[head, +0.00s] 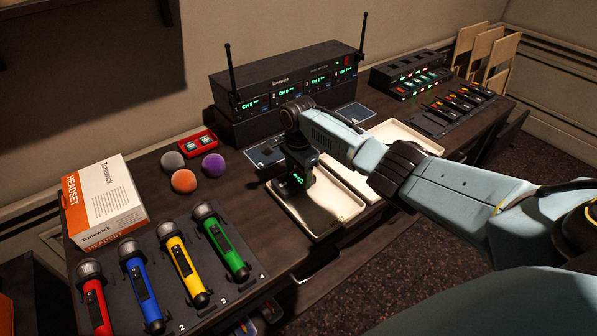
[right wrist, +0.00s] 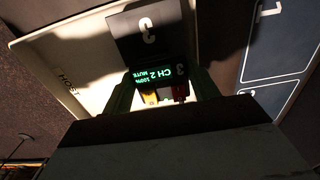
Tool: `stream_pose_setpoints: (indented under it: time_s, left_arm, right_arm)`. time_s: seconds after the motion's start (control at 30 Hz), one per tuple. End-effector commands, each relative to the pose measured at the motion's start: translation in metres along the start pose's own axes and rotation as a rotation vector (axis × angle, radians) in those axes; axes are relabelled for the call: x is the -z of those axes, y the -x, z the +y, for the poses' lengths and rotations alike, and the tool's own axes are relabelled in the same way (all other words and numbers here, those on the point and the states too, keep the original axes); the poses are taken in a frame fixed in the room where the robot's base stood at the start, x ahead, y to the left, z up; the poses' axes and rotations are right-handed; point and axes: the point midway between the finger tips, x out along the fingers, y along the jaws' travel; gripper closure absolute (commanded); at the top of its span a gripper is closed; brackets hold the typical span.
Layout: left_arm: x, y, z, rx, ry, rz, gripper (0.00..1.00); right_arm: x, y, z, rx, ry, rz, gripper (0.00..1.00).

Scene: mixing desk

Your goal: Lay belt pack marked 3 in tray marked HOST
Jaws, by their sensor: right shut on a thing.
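My right gripper (head: 294,172) is shut on a dark belt pack with a lit green display (head: 298,180). In the right wrist view the belt pack (right wrist: 146,32) sits between the fingers (right wrist: 165,90). It bears a 3, and its screen reads CH 2. The cream tray marked HOST (right wrist: 68,85) lies below and behind the pack; in the head view this tray (head: 345,200) is partly shadowed. The pack is over the tray's left part; I cannot tell whether it touches the floor. My left gripper is not in view.
A second cream tray (head: 400,133) lies behind my right arm. A dark mat with pale outlines (head: 262,153) and the receiver rack (head: 285,85) stand behind. Coloured microphones (head: 182,265), foam balls (head: 183,181) and a headset box (head: 105,200) are on the left.

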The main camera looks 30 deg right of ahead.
Motion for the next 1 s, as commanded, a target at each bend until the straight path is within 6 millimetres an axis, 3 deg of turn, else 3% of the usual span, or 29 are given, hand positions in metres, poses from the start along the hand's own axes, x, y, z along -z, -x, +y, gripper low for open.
stream_pose_setpoints:
  time_s: [1.0]
  left_arm:
    - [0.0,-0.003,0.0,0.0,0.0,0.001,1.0]
  right_arm:
    - [-0.001,-0.012,-0.001,0.001,-0.001,-0.002,0.66]
